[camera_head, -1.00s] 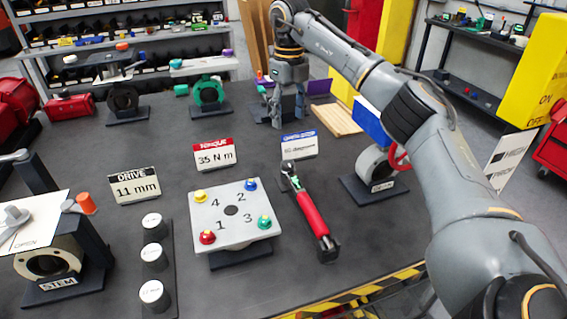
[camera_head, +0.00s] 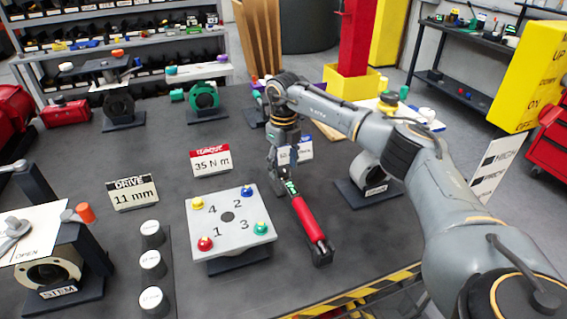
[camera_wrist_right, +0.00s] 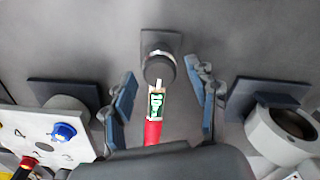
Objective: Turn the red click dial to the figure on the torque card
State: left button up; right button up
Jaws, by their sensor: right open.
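The torque card (camera_head: 211,160) stands behind the square plate and reads 35 N m under a red "TORQUE" header. The wrench with the red grip (camera_head: 309,222) lies on the dark bench to the right of the plate. A separate red dial is not distinguishable from this grip. In the right wrist view, the red grip (camera_wrist_right: 152,132), a small green and white scale (camera_wrist_right: 157,103) and the dark round head (camera_wrist_right: 159,67) show. My right gripper (camera_head: 281,172) is open above the head end. Its fingers (camera_wrist_right: 164,95) stand either side of the wrench, apart from it.
The plate (camera_head: 230,228) carries coloured knobs and the numbers 1 to 3 and up. A drive card (camera_head: 133,193) reads 11 mm. White-topped sockets (camera_head: 151,263) stand left of the plate. A grey ring stand (camera_head: 372,172) is close to my right arm. A blue-headed card is partly hidden.

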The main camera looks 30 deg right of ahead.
jog(key=c, duration=1.1)
jog(key=shift+c, duration=0.2)
